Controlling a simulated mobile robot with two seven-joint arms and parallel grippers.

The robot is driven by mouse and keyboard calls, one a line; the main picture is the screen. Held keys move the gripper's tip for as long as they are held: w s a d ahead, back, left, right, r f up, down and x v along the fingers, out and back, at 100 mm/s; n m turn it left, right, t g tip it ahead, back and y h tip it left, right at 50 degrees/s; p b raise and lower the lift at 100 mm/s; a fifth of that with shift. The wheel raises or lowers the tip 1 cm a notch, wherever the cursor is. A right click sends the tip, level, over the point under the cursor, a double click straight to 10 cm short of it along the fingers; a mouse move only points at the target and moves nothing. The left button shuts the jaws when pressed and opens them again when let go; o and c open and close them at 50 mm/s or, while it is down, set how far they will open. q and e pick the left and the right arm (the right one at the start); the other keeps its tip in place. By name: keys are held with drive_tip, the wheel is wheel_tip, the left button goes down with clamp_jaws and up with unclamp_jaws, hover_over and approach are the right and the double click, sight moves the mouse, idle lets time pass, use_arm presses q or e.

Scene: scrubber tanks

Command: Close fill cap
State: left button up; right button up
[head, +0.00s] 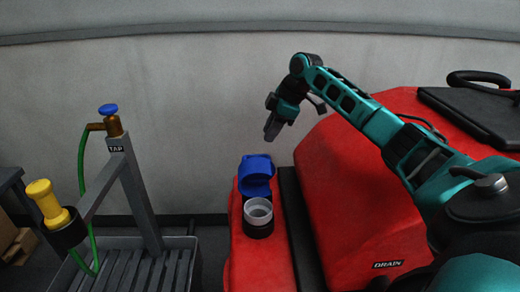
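The blue fill cap (257,172) stands open on the red scrubber tank, tilted up behind the filler neck. The filler neck (258,212) has a dark collar and a pale, uncovered opening. My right gripper (272,130) points down above and slightly right of the cap, apart from it. Its fingers look close together, but their gap is too small to make out. My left gripper is out of view.
The red scrubber body (350,180) fills the right side, with a DRAIN label (388,265). At left stand a tap post (142,195) with a green hose (82,165), a yellow-topped item (47,203) and a grated basin (125,265). A grey wall is behind.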

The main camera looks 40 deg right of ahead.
drive_tip(key=x, duration=0.8)
drive_tip(key=shift+c, duration=0.2)
drive_tip(key=shift+r, duration=0.1)
clamp_jaws()
